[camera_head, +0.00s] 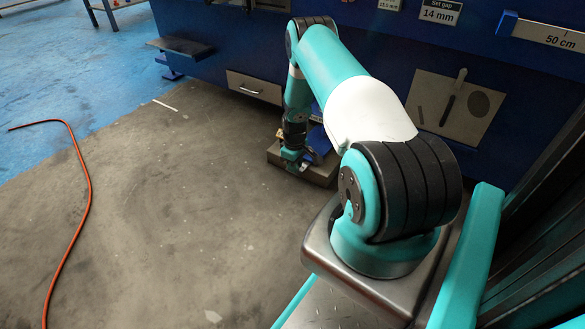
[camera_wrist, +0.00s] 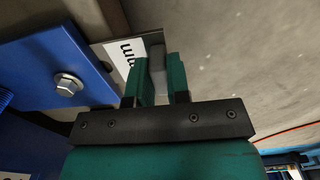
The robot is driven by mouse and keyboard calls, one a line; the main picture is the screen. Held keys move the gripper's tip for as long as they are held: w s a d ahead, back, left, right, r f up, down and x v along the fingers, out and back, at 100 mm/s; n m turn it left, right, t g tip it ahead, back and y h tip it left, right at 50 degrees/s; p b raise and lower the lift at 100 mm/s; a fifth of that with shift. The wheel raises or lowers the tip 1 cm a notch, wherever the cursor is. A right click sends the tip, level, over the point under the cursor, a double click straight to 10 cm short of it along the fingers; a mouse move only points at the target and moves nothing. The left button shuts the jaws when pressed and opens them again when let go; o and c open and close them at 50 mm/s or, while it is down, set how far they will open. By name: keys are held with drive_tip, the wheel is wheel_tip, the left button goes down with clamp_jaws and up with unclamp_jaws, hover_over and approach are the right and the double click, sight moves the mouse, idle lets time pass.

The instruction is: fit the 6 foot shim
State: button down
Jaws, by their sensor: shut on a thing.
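My gripper (camera_wrist: 158,62) is shut on a grey upright tab (camera_wrist: 157,62), which shows between its two green fingers in the wrist view. Just left of the fingers is a thin plate with a white label (camera_wrist: 122,56) ending in "mm"; it looks like the shim, and the tab seems part of it. The label's number is hidden. A blue foot plate (camera_wrist: 35,75) with a hex bolt (camera_wrist: 68,86) is close beside the labelled plate. Whether the shim is under the foot cannot be told. In the head view my gripper (camera_head: 291,158) is low at a grey block (camera_head: 320,175).
An orange hose (camera_head: 86,185) lies on the floor at left. The concrete floor (camera_head: 170,220) between is clear.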

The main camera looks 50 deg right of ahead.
drive_tip(key=shift+w+d+b, duration=0.15)
drive_tip(key=shift+d+b, duration=0.7)
drive_tip(key=shift+d, duration=0.9)
drive_tip(key=c, duration=1)
unclamp_jaws()
wheel_tip(320, 180, up, 18)
drive_tip(key=p, duration=0.9)
drive_tip(key=shift+f+p, duration=0.25)
drive_tip(key=shift+p, duration=0.1)
